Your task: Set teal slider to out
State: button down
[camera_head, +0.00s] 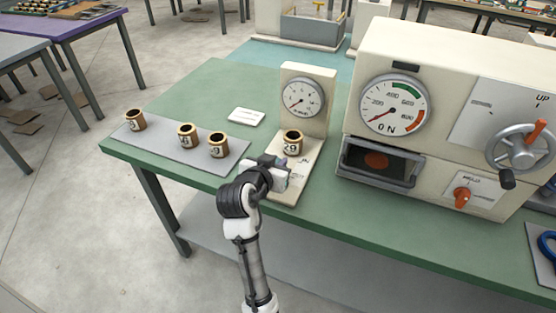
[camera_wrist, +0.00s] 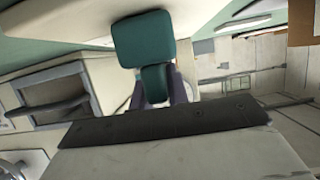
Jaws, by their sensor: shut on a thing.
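The teal slider (camera_wrist: 144,40) shows in the wrist view as a teal block with a narrower stem below it. My gripper (camera_wrist: 157,88) is shut on the stem, with a purplish finger on each side. In the head view my gripper (camera_head: 279,172) is at the front part of the small cream gauge stand (camera_head: 307,84), beside its base plate (camera_head: 289,195). My gripper and wrist mostly hide the slider there, so its position along its travel cannot be told.
A brass cup marked 29 (camera_head: 292,141) stands on the stand's base, just behind my gripper. Three similar cups stand on a grey mat (camera_head: 177,146) to the left. A cream machine (camera_head: 440,110) with a large dial, drawer and handwheel (camera_head: 520,147) stands to the right on the green table (camera_head: 215,92).

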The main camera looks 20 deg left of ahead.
jog(key=c, duration=1.4)
grip_release()
jog(key=shift+s, duration=0.1)
jog(key=shift+o, duration=0.2)
jog(key=shift+f, duration=0.1)
jog(key=p+v, duration=0.5)
jog(key=v, duration=0.8)
jog(key=shift+s+r, duration=0.3)
jog(key=shift+f, duration=0.1)
